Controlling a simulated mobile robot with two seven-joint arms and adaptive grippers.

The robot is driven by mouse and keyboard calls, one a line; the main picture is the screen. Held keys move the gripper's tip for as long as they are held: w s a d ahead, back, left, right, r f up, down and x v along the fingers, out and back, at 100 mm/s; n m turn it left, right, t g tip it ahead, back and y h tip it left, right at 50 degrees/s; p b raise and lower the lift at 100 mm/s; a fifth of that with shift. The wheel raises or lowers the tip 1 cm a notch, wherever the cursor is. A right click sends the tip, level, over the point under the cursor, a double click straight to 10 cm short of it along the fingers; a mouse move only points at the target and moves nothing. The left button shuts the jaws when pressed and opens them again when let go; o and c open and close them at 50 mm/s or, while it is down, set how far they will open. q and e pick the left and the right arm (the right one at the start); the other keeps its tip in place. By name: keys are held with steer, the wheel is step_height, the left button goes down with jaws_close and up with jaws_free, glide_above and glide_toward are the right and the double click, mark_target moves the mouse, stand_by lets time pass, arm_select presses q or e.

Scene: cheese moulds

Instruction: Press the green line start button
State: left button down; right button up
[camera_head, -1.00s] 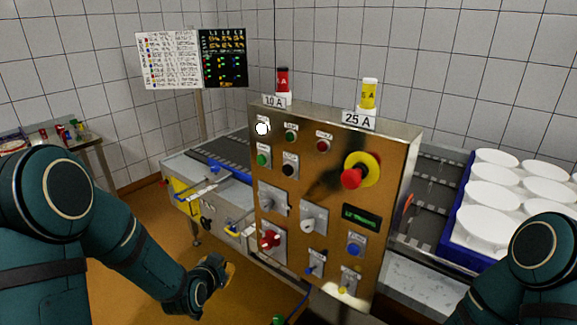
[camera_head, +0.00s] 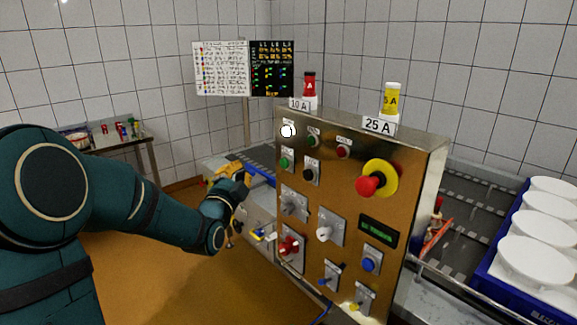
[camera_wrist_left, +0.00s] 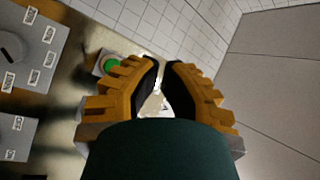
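The control panel (camera_head: 345,215) stands upright at the centre right of the head view. A green button (camera_head: 286,161) sits at its upper left, below a lit white lamp (camera_head: 288,131). Another small green round piece (camera_head: 313,140) is in the top row; labels are too small to read. My left gripper (camera_head: 228,175) is left of the panel, apart from the green button and a little lower. In the left wrist view its fingers (camera_wrist_left: 164,75) are brought close together with a narrow gap and nothing held. A green button (camera_wrist_left: 111,64) shows beside the left finger. My right gripper is out of view.
A red emergency knob on a yellow ring (camera_head: 372,181) juts from the panel's right. A black button (camera_head: 309,174) and a red button (camera_head: 344,151) are near the green one. A blue crate of white moulds (camera_head: 540,227) stands at right. Floor is clear below my left arm.

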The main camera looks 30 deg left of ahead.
mark_target(285, 163)
arm_select(q)
steer(key=w+d+p, duration=0.1)
steer(key=w+d, duration=0.2)
steer(key=w, duration=0.5)
steer(key=shift+d, duration=0.2)
stand_by(0.4)
steer(key=shift+w+f, duration=0.1)
steer(key=shift+w, duration=0.05)
stand_by(1.1)
steer(key=shift+w+d, duration=0.15)
steer(key=shift+w, duration=0.15)
